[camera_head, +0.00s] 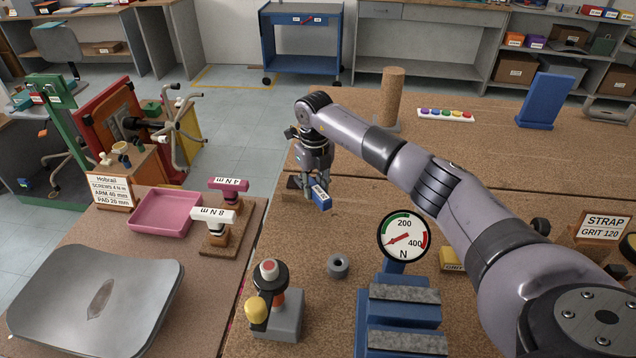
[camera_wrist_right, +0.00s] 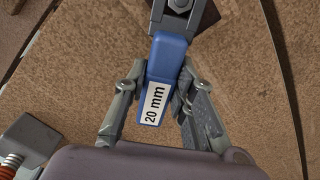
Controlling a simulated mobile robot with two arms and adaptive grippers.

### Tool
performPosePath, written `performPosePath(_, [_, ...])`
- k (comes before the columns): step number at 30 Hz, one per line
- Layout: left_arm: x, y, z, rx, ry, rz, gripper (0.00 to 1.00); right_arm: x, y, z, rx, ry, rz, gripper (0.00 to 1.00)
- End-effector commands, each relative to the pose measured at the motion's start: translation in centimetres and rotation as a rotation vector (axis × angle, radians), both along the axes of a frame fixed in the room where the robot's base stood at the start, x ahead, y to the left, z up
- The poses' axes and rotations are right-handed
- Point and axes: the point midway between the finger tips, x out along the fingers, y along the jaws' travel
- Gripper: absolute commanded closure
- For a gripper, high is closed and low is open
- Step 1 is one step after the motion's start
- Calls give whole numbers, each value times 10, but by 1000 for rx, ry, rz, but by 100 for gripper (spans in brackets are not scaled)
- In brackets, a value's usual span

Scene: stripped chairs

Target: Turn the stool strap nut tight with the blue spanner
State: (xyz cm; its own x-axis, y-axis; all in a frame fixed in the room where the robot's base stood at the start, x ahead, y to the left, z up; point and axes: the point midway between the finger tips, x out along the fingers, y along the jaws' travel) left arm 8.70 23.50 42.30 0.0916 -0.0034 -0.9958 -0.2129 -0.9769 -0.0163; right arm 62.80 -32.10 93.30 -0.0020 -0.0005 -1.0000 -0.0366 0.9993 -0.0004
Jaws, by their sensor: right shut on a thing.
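The blue spanner (camera_head: 321,197) has a blue handle with a white label. In the right wrist view the spanner (camera_wrist_right: 166,60) reads "20 mm", and its grey head reaches up to the top edge. A dark hex nut (camera_wrist_right: 180,4) shows there at the spanner's head, cut by the frame; I cannot tell how fully the jaw sits around it. Under it lies a dark brown strap piece (camera_wrist_right: 208,14), also seen at the bench edge in the head view (camera_head: 294,183). My right gripper (camera_head: 314,185) is shut on the spanner's handle. My left gripper is not in view.
Left are a pink tray (camera_head: 165,212), torque-labelled tools (camera_head: 213,215) and a grey seat panel (camera_head: 95,295). A cork cylinder (camera_head: 392,95) stands behind my right arm.

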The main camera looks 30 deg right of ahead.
Motion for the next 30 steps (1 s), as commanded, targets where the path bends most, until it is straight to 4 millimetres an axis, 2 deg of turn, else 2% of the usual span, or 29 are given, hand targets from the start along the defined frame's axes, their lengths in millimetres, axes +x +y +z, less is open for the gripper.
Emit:
performPosePath(14, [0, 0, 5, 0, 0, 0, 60, 0, 5, 1, 1, -2, -63, 100])
performPosePath(24, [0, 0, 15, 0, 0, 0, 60, 2, 18, 2, 2, -2, -246, 100])
performPosePath(30, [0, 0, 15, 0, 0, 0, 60, 2, 18, 1, 2, -3, -264, 100])
